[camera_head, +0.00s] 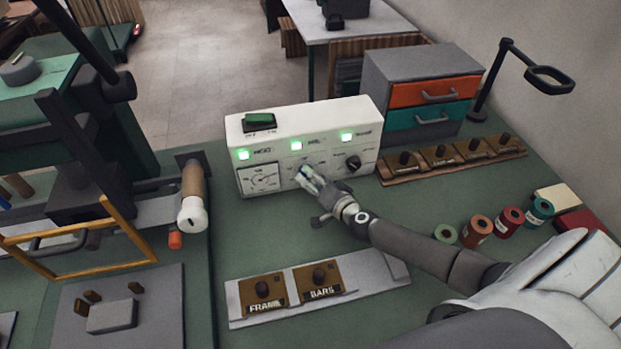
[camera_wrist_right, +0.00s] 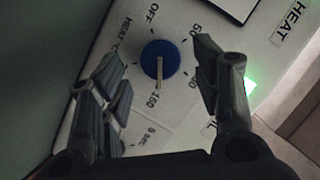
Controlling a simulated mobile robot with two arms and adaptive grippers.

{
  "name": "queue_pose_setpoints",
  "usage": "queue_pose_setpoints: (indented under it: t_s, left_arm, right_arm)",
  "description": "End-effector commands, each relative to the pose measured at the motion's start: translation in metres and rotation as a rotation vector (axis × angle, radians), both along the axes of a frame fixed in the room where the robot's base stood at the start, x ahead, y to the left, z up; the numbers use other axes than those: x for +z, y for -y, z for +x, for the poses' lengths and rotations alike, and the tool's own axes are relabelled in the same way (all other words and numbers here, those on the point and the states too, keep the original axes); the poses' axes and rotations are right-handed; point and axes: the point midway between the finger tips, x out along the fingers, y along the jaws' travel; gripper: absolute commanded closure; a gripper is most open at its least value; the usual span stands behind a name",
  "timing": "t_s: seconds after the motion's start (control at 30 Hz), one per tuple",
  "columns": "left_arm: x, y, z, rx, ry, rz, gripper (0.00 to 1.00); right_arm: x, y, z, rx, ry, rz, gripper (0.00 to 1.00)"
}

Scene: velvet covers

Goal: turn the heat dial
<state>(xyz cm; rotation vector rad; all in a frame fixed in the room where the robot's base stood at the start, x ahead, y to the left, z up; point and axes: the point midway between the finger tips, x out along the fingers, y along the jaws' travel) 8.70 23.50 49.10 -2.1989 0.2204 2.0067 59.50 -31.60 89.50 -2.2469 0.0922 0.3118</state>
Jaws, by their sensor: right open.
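The heat dial is a round blue knob (camera_wrist_right: 160,60) with a pale pointer bar, on the front of a white control box (camera_head: 358,110). In the wrist view its printed scale shows OFF, 50 and 150, and the pointer lies toward the 150 mark. My right gripper (camera_head: 309,178) is at the box's front, over the dial, which it largely hides in the head view. In the wrist view the right gripper (camera_wrist_right: 160,88) is open, one finger on each side of the dial, with visible gaps to it. My left gripper is not in view.
The box has several green lights, a green top switch (camera_head: 259,121), a gauge (camera_head: 262,181) and a black knob (camera_head: 353,162). A drawer cabinet (camera_head: 384,65) stands behind it.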

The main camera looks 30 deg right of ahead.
Motion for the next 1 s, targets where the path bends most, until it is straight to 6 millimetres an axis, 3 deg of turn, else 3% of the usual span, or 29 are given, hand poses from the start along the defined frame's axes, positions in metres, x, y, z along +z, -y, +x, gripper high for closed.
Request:
queue_pose_setpoints:
  t_s: [0.2,0.53,0.87,1.0]
  left_arm:
    - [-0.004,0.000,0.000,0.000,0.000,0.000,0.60]
    - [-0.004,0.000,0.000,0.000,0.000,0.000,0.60]
    - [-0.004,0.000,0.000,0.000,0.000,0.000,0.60]
    - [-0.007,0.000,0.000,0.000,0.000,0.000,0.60]
  right_arm:
    - [-0.005,-0.001,0.018,0.000,0.000,-0.001,0.42]
    - [-0.006,-0.001,0.020,0.001,-0.001,-0.001,0.43]
    - [-0.006,-0.001,0.020,0.001,-0.001,-0.001,0.85]
    - [-0.007,-0.001,0.020,0.000,0.003,0.011,0.87]
